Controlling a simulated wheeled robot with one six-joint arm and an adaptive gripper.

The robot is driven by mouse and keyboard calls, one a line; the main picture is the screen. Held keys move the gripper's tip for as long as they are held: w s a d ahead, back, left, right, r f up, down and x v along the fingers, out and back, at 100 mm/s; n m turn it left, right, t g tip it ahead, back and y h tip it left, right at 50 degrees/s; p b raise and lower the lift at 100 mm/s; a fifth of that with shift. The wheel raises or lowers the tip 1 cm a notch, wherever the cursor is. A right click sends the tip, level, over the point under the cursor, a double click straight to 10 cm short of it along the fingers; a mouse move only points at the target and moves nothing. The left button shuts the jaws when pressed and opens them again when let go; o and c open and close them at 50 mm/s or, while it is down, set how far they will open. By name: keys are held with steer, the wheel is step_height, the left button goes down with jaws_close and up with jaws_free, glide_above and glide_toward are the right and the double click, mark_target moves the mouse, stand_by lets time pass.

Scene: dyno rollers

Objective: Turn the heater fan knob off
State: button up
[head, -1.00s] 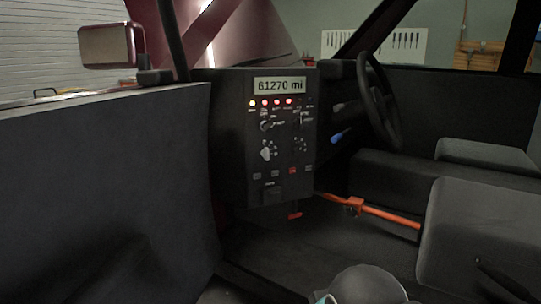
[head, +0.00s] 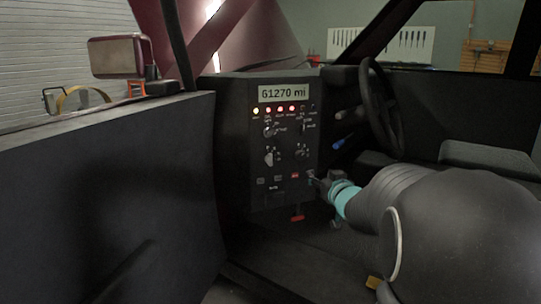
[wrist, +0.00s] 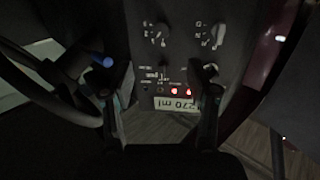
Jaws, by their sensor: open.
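A dark control panel (head: 250,165) bears several knobs; their labels are too small to read, so I cannot tell which is the heater fan knob. The lower left knob (head: 268,156) has a pale pointer and the lower right knob (head: 302,153) is darker. In the wrist view the panel appears upside down, with a dark knob (wrist: 157,33) and a pale-edged knob (wrist: 217,35) at the top, beyond the fingers. My gripper (head: 318,184) is at the panel's lower right side in the head view. Its fingers (wrist: 157,86) are spread with nothing between them.
A lit display (head: 283,93) reads 61270 mi above a row of lights. A steering wheel (head: 379,105) stands right of the panel, with a blue-tipped lever (head: 340,143) beside it. A red handle (head: 297,218) hangs below. The door (head: 100,190) fills the left.

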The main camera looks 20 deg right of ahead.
steer(key=w+d+y, duration=0.1)
steer(key=t+p, duration=0.1)
glide_toward(301, 157)
steer(key=shift+n+y, duration=0.4)
steer(key=w, duration=0.8)
steer(key=shift+w+d+r, duration=0.1)
steer(key=shift+d+r, duration=0.05)
steer(key=shift+c, duration=0.3)
jaws_close()
